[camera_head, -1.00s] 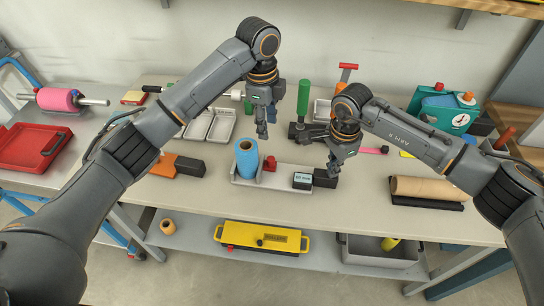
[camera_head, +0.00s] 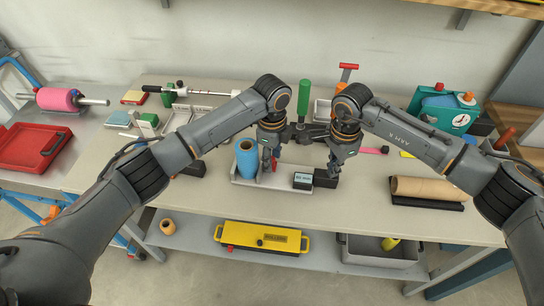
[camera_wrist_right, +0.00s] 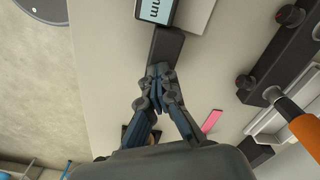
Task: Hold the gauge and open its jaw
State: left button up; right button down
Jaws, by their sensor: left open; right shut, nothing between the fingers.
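The gauge is a long pale base (camera_head: 240,182) with a small display (camera_head: 303,180) and a black block (camera_head: 324,179) at its right end. A blue roll (camera_head: 246,160) stands upright at its left part. The display and black block (camera_wrist_right: 166,47) also show in the right wrist view. My left gripper (camera_head: 271,164) is open, pointing down at the red tab (camera_head: 274,164) beside the blue roll; its fingers partly hide the tab. My right gripper (camera_head: 333,172) is shut and empty, its tips (camera_wrist_right: 157,72) at the black block; contact is unclear.
A brown roll (camera_head: 428,187) lies on a dark holder at right. A green-handled tool (camera_head: 304,98) stands behind the grippers. A teal box (camera_head: 440,106) is at back right. A red tray (camera_head: 32,147) sits on the left table. Bare tabletop lies in front of the gauge.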

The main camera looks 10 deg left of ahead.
pick_arm(q)
jog(key=shift+c, duration=0.6)
pick_arm(e)
jog(key=shift+d+f, duration=0.1)
jog(key=shift+f, duration=0.1)
pick_arm(q)
grip_shut()
jog(key=shift+d, duration=1.7)
jog(key=shift+o, duration=0.6)
grip_release()
jog(key=shift+a, duration=0.1)
notch_tip(320, 180, up, 12)
jog(key=shift+s, duration=0.15)
